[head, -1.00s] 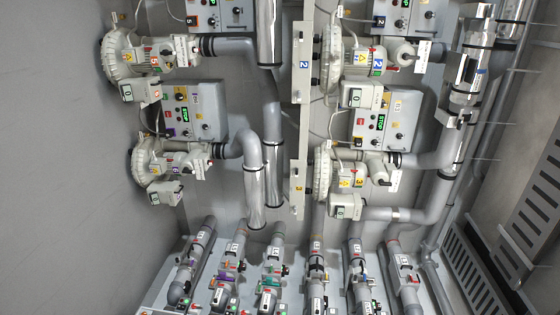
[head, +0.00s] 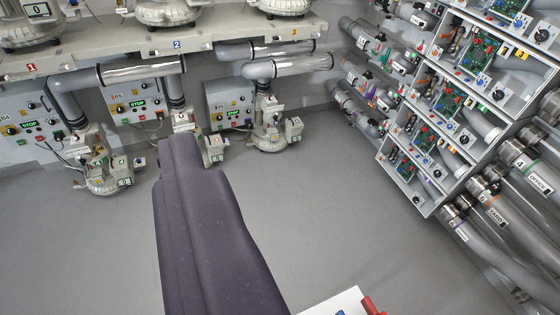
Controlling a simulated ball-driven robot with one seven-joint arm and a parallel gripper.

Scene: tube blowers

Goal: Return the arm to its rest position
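My gripper is not in view in the head view. A dark purple-grey padded shape (head: 205,230) rises from the bottom edge through the middle of the picture; it looks like part of my own body. I cannot tell which part it is. It covers some of the floor and part of a blower behind it. A white panel corner with red parts shows at the bottom edge, and I cannot tell what it belongs to.
Blowers such as this one (head: 270,130), with control boxes (head: 132,100), stand along the back below a beige shelf (head: 110,48). A rack of circuit boards (head: 420,190) and thick grey pipes (head: 515,230) fill the right. The grey floor (head: 330,200) between is clear.

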